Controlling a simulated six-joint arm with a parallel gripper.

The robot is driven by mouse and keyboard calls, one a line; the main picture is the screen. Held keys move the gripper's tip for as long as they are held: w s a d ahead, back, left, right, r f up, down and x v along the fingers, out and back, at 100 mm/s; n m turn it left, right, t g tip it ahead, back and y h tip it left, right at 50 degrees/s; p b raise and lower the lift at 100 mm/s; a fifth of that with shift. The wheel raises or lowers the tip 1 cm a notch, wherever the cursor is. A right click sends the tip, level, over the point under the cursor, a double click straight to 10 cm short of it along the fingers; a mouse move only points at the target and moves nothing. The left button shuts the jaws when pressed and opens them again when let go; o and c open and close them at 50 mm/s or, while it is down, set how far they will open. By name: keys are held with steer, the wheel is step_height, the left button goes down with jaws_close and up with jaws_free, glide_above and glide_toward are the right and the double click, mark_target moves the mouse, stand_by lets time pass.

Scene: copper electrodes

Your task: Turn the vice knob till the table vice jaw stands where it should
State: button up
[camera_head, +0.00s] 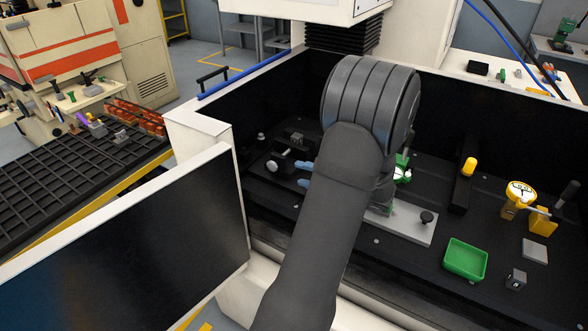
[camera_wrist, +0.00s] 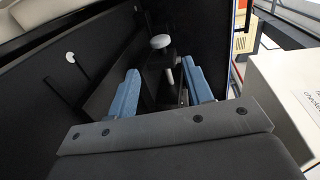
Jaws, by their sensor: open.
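The dark table vice (camera_head: 283,153) sits at the left end of the machine bed in the head view. Its pale round knob (camera_head: 272,166) faces my gripper (camera_head: 302,174). My gripper is open, with two blue fingers pointing left, just right of the knob and apart from it. In the wrist view the blue fingers of my gripper (camera_wrist: 162,80) stand either side of a grey rod (camera_wrist: 169,76). A pale round knob (camera_wrist: 160,41) on a dark stem shows beyond, between the fingers. My arm hides the area right of the vice, and the jaw's exact position cannot be told.
A green tray (camera_head: 465,260), a yellow dial gauge (camera_head: 519,194) and a grey plate (camera_head: 412,224) lie on the bed to the right. The cabinet's front wall (camera_head: 200,126) and the open door (camera_head: 130,245) bound the left. A pale disc (camera_wrist: 70,57) shows at left.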

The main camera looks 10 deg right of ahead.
steer(key=shift+x, duration=4.05)
steer(key=shift+w+a, duration=0.2)
steer(key=shift+a, duration=0.05)
steer(key=shift+c, duration=0.4)
steer(key=c, duration=0.7)
